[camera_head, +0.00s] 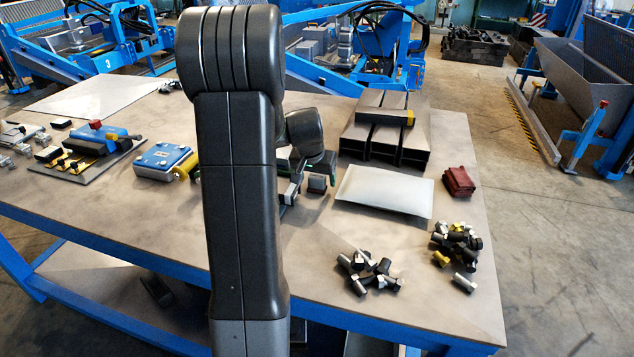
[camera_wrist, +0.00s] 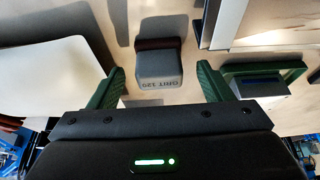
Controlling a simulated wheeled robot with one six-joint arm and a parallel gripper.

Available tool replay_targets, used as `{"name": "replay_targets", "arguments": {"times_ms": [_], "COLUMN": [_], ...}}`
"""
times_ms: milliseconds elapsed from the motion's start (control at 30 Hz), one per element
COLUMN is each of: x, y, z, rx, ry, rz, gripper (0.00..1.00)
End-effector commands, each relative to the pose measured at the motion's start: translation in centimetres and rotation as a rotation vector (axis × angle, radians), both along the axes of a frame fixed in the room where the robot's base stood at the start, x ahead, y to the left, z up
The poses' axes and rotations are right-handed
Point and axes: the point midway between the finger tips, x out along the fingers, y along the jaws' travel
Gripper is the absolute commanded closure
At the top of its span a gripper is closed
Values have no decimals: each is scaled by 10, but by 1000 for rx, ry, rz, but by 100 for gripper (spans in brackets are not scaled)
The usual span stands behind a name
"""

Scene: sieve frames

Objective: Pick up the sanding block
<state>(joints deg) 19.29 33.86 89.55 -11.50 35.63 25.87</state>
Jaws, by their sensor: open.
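The sanding block (camera_wrist: 159,65) is grey with a dark brown band and carries a "GRIT 120" marking. In the wrist view it lies between the two green fingertips of my gripper (camera_wrist: 160,84), with a gap on each side. My gripper is open and empty.
A white pad (camera_head: 384,191) lies right of the block, with rectangular tubes (camera_head: 372,139) behind. A blue box (camera_head: 163,160) stands left. The table's front-left (camera_head: 130,215) is bare.

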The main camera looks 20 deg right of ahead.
Motion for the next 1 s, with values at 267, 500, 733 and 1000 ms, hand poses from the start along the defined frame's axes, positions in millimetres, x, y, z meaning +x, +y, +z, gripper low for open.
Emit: {"name": "replay_targets", "arguments": {"times_ms": [267, 500, 733, 1000], "x": [6, 6, 6, 6], "y": [-5, -5, -4, -5], "z": [-18, -17, -17, -13], "rx": [-1, -1, -1, -2], "ry": [1, -1, -1, -2], "rz": [0, 0, 0, 0], "gripper": [27, 39, 77, 77]}}
